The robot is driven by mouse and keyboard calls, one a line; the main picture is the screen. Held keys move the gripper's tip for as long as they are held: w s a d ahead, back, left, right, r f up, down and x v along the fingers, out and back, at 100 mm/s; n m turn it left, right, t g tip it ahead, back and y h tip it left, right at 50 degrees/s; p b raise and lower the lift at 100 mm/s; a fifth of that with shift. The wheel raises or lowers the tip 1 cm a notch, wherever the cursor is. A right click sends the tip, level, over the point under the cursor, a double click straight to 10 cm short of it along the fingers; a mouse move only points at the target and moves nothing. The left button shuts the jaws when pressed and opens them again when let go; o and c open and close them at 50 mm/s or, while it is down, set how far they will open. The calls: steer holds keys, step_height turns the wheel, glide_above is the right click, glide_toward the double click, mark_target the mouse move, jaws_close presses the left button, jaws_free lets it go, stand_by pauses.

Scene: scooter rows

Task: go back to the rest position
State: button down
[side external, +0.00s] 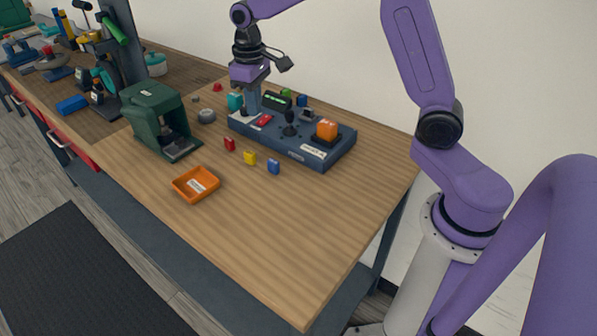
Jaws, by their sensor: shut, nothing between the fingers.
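My gripper (249,112) hangs from my purple arm in the side external view, pointing down over the back left part of a dark blue control panel (318,160). Its fingers look closed together with nothing visible between them. The fingertips are close to the panel's left end; I cannot tell whether they touch it. The panel carries a red switch (264,120), a black joystick (289,124), a small green display (274,100) and an orange block-like button (327,130). Part of the panel's back left is hidden behind my gripper.
An orange tray (180,192) sits nearer the front edge. A green machine (155,112) stands left. Tools crowd the far left. The wooden bench (290,235) is clear at front right.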

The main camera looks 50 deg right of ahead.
steer(key=s+a+r+n, duration=0.1)
steer(key=s+a+n, duration=0.15)
steer(key=s, duration=0.55)
steer(key=s+a+r+n, duration=0.1)
steer(key=s+a+n, duration=0.15)
steer(key=s, duration=0.55)
steer(key=s+d+f+n, duration=0.1)
steer(key=s+n, duration=0.1)
steer(key=s, duration=0.6)
steer(key=s+d+n, duration=0.2)
steer(key=s, duration=0.7)
steer(key=shift+f, duration=0.35)
